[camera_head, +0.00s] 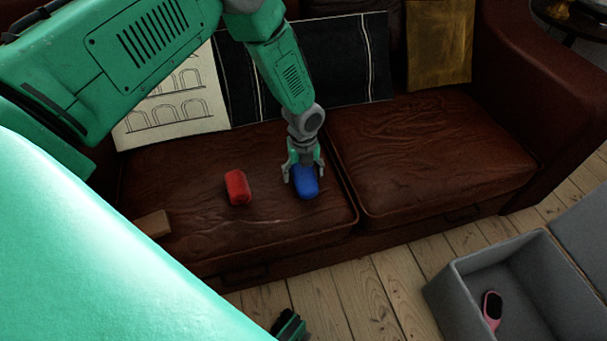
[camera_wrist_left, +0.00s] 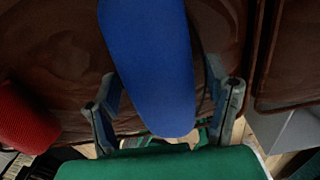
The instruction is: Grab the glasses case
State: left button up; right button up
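A blue glasses case (camera_head: 306,185) lies on the left seat cushion of the brown leather sofa, near its right edge. My left gripper (camera_head: 304,175) is over it, with one finger on each side. In the left wrist view the blue case (camera_wrist_left: 155,60) lies between the fingers, and a gap shows beside the right finger, so the gripper looks open around it. A red case (camera_head: 238,187) lies on the same cushion to the left, and its edge shows in the wrist view (camera_wrist_left: 24,118). A green and black part of mine, probably my right gripper (camera_head: 289,325), shows at the bottom edge; its fingers are unclear.
A small brown block (camera_head: 153,223) lies at the cushion's left front. Cushions stand against the sofa back, one black (camera_head: 330,60). A grey open box (camera_head: 470,290) on the floorboards at right holds a pink watch-like thing (camera_head: 492,309). The right seat cushion (camera_head: 430,150) is clear.

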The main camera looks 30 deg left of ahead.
pick_arm(q)
jog(key=c, duration=0.8)
jog(key=shift+r, duration=0.1)
